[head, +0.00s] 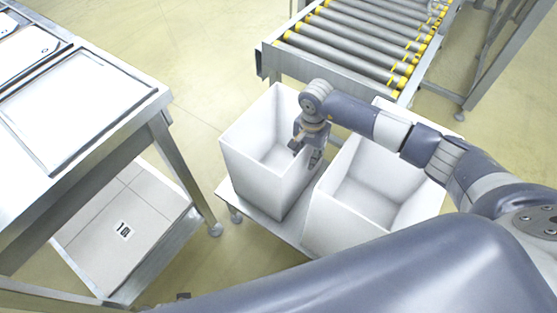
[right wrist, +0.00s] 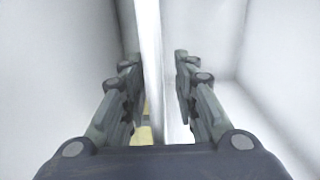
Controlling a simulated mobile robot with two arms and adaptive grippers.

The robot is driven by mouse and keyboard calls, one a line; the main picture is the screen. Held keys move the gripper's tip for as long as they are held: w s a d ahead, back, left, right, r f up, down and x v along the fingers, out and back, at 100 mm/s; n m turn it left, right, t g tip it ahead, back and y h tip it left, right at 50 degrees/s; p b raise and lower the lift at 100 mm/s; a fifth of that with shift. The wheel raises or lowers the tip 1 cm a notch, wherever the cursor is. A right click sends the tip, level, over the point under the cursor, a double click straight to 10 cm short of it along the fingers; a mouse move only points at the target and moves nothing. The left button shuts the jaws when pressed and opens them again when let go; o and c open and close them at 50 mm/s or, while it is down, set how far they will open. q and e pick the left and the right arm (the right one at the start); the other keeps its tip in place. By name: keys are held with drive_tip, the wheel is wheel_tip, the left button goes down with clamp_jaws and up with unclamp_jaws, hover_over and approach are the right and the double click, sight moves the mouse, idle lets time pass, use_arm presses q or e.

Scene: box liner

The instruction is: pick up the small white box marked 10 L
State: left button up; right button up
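Two open white boxes stand side by side on a low cart. The smaller box (head: 262,178) is on the left, the larger box (head: 345,222) on the right; I see no mark on either. My right gripper (head: 308,157) points down at the right wall of the smaller box, beside the larger box. In the right wrist view, the gripper (right wrist: 160,75) is open with a white box wall (right wrist: 150,45) between its fingers. The left finger is close to the wall; a gap shows on the right. My left gripper is not in view.
A roller conveyor (head: 350,40) stands behind the boxes. A metal table (head: 165,95) with trays is at left. Under it, a pale surface (head: 90,225) bears a label (head: 123,230) that seems to start with "10". The cart edge (head: 262,222) shows in front. Floor is clear between table and cart.

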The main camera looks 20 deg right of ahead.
drive_tip(key=shift+f, duration=0.45)
clamp_jaws()
drive_tip(key=shift+r, duration=0.2)
